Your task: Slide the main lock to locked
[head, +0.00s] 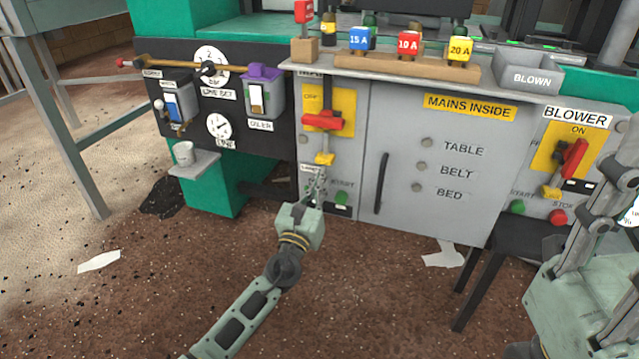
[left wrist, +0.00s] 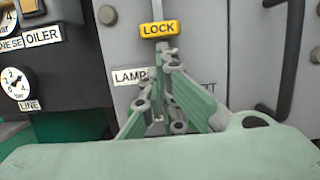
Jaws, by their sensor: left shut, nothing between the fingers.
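The main lock is a yellow tab (head: 325,158) just below the red main switch handle (head: 322,121) on the grey panel at centre left. In the left wrist view the yellow tab (left wrist: 159,29) reads LOCK and sits on a metal strip. The red handle lies across its yellow plate (head: 342,103). My left gripper (head: 319,176) is shut and empty, its tips just below the tab. In the left wrist view its tips (left wrist: 167,48) are just under the tab; I cannot tell whether they touch. My right gripper (head: 622,160) is partly cut off at the right edge.
A black door handle (head: 381,183) stands right of the lock. The blower switch (head: 570,160) with its own yellow lock tab (head: 551,193) is near my right arm. A shelf with fuses (head: 408,45) overhangs the panel. A cup (head: 184,153) sits on a ledge at left.

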